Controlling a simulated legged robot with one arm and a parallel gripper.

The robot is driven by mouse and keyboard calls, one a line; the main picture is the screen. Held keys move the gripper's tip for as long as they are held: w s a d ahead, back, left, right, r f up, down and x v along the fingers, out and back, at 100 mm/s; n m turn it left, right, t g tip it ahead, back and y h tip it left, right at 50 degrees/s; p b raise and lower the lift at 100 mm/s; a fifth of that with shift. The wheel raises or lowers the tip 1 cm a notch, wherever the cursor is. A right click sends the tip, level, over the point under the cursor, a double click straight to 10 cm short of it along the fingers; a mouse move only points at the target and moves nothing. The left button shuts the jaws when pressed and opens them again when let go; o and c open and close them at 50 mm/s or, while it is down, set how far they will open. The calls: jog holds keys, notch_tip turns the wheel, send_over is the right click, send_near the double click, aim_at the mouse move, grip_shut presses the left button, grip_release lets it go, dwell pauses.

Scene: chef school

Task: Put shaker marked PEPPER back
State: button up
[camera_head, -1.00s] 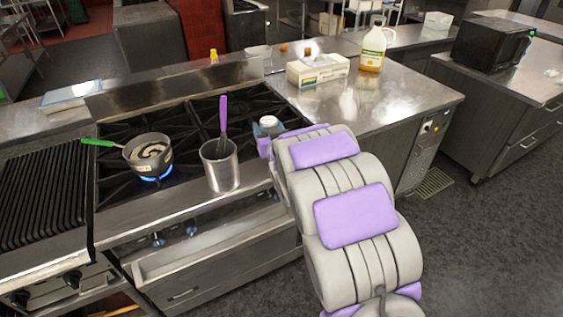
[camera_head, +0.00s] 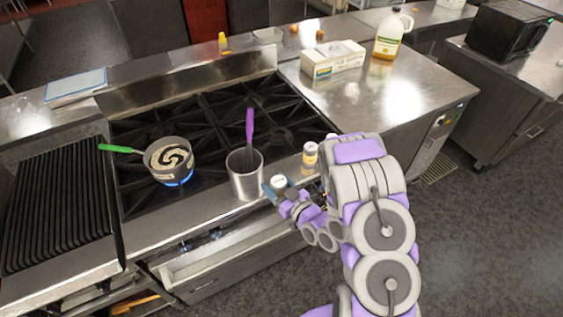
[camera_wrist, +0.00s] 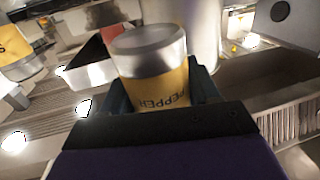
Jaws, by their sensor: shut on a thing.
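The shaker marked PEPPER (camera_wrist: 152,72) has a silver cap and a yellow label. In the wrist view its lettering appears upside down. My gripper (camera_head: 279,189) is shut around it, with a blue-green finger on each side. In the head view only the pale top of the held shaker (camera_head: 279,181) shows clearly, near the stove's front edge and just right of the metal canister (camera_head: 246,187). A second shaker (camera_head: 310,153) with a yellow-orange label stands to the right on the stove's front ledge. It shows partly at the left of the wrist view (camera_wrist: 18,50).
The canister holds a purple-handled utensil (camera_head: 250,128). A pan (camera_head: 168,158) with a green handle sits over a lit blue flame. A ridged grill (camera_head: 55,205) lies left.

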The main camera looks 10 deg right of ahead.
jog(key=w+d+b, duration=0.1)
jog(key=w+d, duration=0.1)
jog(key=w, duration=0.2)
jog(key=w+d+f+b, duration=0.1)
jog(key=w+b, duration=0.1)
jog(key=w, duration=0.3)
jog(key=w+d+b, duration=0.1)
jog(key=w+d, duration=0.1)
jog(key=w, duration=0.3)
jog(key=shift+w+d+f+b, duration=0.1)
jog(key=shift+d+f+b, duration=0.1)
jog(key=shift+d+b, duration=0.1)
jog(key=shift+w+f, duration=0.1)
jog(key=shift+f, duration=0.1)
notch_tip(320, 180, down, 3)
jog(key=shift+f+b, duration=0.15)
jog(key=shift+b, duration=0.35)
jog(key=o, duration=1.2)
jog(key=shift+c, duration=0.2)
